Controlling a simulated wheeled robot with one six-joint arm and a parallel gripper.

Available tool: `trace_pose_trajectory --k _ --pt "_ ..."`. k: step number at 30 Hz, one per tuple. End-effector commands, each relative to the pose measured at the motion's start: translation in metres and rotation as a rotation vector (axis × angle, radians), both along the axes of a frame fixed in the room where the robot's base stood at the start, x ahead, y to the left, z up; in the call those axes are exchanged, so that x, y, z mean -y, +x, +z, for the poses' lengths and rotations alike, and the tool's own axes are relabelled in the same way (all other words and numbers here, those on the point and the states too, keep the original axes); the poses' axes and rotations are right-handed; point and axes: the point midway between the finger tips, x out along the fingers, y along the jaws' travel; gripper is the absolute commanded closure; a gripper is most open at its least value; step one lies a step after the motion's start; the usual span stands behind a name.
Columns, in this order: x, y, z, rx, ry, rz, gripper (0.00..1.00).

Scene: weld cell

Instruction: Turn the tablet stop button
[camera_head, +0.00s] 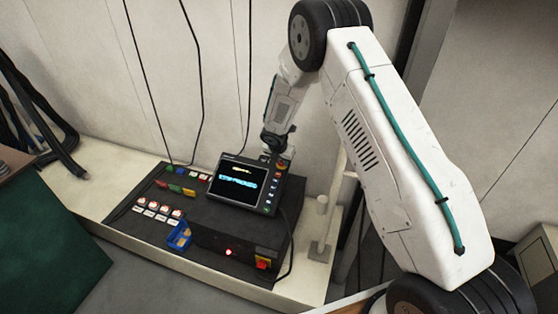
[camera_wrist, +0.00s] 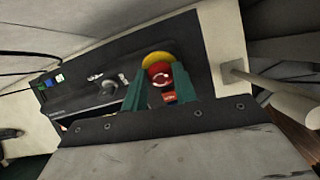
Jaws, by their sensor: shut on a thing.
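The tablet (camera_head: 240,184) is a dark pendant with a lit screen and a column of small buttons, and it rests on the black control box. Its red stop button (camera_wrist: 161,75) has white arrows and a yellow collar, and shows between my fingers in the wrist view. In the head view the stop button (camera_head: 282,163) is a small red spot at the tablet's upper right corner. My gripper (camera_wrist: 158,90) has green fingers on both sides of the red button and is shut on it. In the head view my gripper (camera_head: 276,146) partly covers that corner.
The black control box (camera_head: 215,222) carries rows of coloured buttons, a blue tray (camera_head: 179,235), and a red-and-yellow switch (camera_head: 263,263) on its front. Cables hang down the wall behind. A pale post (camera_head: 322,225) stands to the right.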

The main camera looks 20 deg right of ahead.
Motion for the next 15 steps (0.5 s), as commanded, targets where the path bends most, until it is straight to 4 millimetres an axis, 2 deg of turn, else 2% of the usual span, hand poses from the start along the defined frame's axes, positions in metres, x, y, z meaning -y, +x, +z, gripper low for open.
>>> trace_pose_trajectory --k 15 --pt "-0.0001 -0.0004 0.0006 0.101 0.138 -0.328 0.95"
